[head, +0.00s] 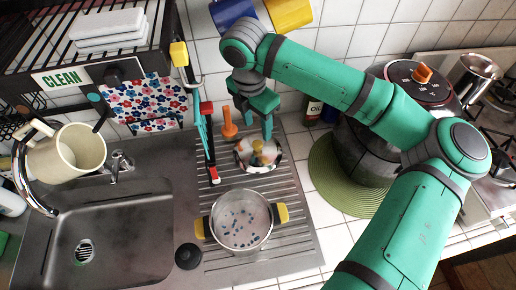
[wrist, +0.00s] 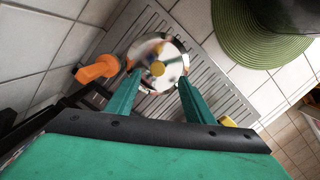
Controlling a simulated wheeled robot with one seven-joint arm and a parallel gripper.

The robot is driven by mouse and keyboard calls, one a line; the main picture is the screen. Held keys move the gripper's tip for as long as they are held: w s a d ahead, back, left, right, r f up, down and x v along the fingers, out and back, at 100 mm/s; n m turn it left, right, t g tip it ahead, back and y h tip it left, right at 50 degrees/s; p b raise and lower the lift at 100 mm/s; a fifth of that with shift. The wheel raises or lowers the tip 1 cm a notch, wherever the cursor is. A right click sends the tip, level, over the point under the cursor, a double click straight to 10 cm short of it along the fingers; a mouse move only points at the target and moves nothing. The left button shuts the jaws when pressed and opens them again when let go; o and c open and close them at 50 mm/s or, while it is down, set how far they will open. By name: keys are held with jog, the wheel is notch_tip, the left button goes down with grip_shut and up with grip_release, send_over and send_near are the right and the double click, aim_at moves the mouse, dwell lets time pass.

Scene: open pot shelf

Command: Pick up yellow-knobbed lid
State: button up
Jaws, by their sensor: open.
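The yellow-knobbed lid (head: 247,160) is round, shiny and metal, and lies on the ribbed draining board behind the pot. Its yellow knob (head: 257,146) points up. In the wrist view the lid (wrist: 168,78) is ahead of my fingers, with its knob (wrist: 157,69) showing between them. My gripper (head: 254,125) is open and above the lid, pointing down, with one finger on each side of the knob as seen from the wrist. My gripper (wrist: 160,82) holds nothing. I cannot tell whether the fingertips touch the lid.
A pot with yellow handles (head: 242,222) stands in front of the lid. An orange-handled item (head: 229,128) stands close to the left, also in the wrist view (wrist: 97,68). Hanging utensils (head: 207,140) are further left. A large dark pot (head: 362,150) stands on a green mat (head: 330,180) to the right.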

aim_at(258, 144)
notch_tip(258, 144, down, 3)
jog(key=shift+w+r, duration=0.15)
jog(key=shift+w+a+f, duration=0.1)
jog(key=shift+f, duration=2.55)
jog(key=shift+w, duration=0.1)
jog(key=c, duration=1)
grip_shut()
jog(key=shift+s, duration=0.2)
